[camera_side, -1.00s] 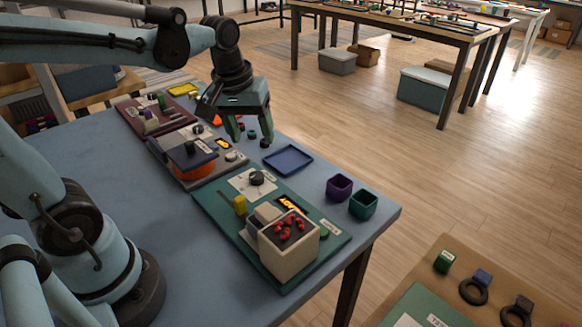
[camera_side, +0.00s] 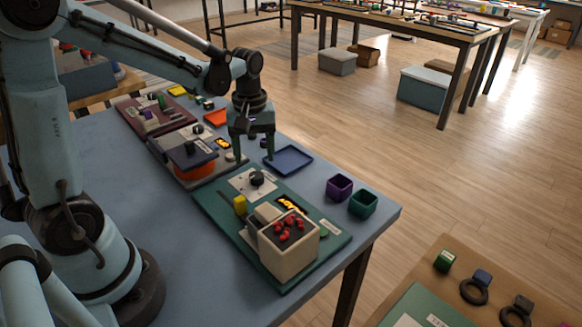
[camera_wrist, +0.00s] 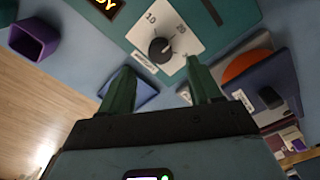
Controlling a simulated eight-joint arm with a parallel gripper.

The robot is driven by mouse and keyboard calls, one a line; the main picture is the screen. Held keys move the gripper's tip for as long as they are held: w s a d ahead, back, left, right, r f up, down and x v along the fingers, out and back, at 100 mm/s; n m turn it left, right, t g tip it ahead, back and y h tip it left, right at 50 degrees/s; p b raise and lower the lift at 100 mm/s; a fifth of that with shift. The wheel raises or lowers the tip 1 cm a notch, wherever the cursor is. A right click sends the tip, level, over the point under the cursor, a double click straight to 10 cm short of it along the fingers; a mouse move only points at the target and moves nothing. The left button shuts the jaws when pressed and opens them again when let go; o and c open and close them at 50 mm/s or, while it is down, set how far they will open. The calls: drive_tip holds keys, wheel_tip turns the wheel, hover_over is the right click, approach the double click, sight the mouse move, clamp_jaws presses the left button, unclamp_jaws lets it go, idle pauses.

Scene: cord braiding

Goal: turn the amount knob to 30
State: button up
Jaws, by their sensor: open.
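The amount knob (camera_side: 257,178) is a black round knob on a white dial plate on the green board (camera_side: 217,215). In the wrist view the knob (camera_wrist: 160,51) sits at the upper middle, with a pale pointer mark too small to read surely. The numbers 10 and 20 show around it; another mark at the lower right is partly hidden by a finger. My gripper (camera_side: 254,157) is open and empty, pointing down above and slightly behind the knob, apart from it. In the wrist view its green fingers (camera_wrist: 158,78) are spread just below the dial.
On the green board stand a lit orange display (camera_side: 291,204), a cream box (camera_side: 290,255) with red pieces and a yellow block (camera_side: 240,205). A blue tray (camera_side: 288,160), purple bin (camera_side: 339,187) and green bin (camera_side: 363,203) lie right. A grey machine with an orange part (camera_side: 195,163) stands left.

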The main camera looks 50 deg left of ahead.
sight(256, 175)
drive_tip(key=shift+f, duration=2.8)
drive_tip(key=c, duration=1)
drive_tip(key=shift+c, duration=0.2)
drive_tip(key=m, duration=0.5)
drive_tip(key=shift+m, duration=0.3)
drive_tip(key=m, duration=0.6)
drive_tip(key=shift+m, duration=0.3)
